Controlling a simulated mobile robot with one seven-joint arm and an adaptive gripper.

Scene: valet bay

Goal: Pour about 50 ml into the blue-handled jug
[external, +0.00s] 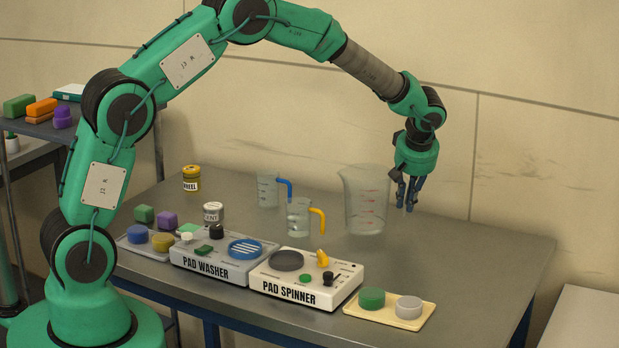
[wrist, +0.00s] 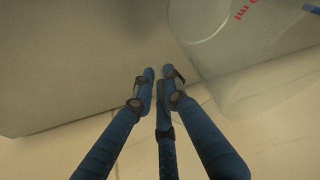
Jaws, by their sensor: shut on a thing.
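The blue-handled jug (external: 267,190) is a small clear beaker upright on the table, its handle to the right. A large clear jug (external: 364,203) with red markings stands near upright further right; I cannot tell if its base touches the table. My gripper (external: 409,205) points down at its right side, fingers shut on it. The grip point itself is unclear. In the wrist view my fingers (wrist: 160,82) are close together, and the large jug's clear wall (wrist: 225,45) with red marks is at upper right. Liquid levels are too faint to tell.
A yellow-handled jug (external: 299,218) stands in front of the blue-handled one. The pad washer (external: 220,262), pad spinner (external: 300,285) and a tray of pads (external: 400,322) line the front. Two small jars (external: 191,180) (external: 213,213) stand left. The table's right side is clear.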

